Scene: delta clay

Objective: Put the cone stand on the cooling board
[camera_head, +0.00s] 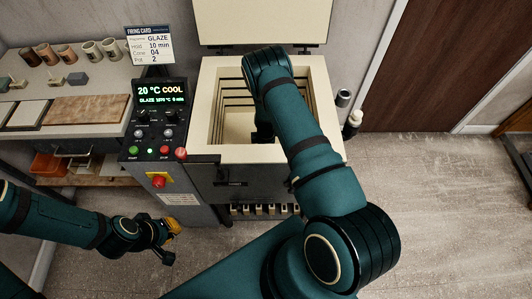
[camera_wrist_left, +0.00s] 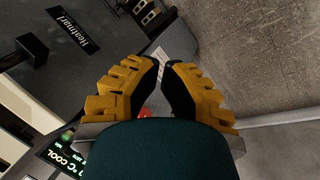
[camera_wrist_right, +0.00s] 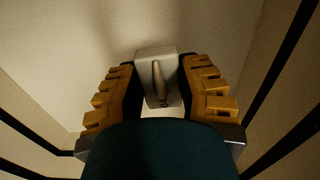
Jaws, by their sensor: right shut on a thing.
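The cone stand (camera_wrist_right: 172,68) is a small pale block with a slim tapered cone on its face, seen in the right wrist view. My right gripper (camera_wrist_right: 158,78) is shut on it, one finger on each side. In the head view my right arm reaches down into the open kiln (camera_head: 210,140), and its gripper is mostly hidden. Two flat boards lie on the left bench, a brown one (camera_head: 85,111) and a pale one (camera_head: 27,114); I cannot tell which is the cooling board.
The control panel (camera_head: 160,115) reads 20 °C COOL and stands between bench and kiln. Several cups (camera_head: 65,54) and small blocks sit behind the boards. The raised kiln lid (camera_head: 260,22) is at the back. Kiln walls surround my right gripper. Floor is open at right.

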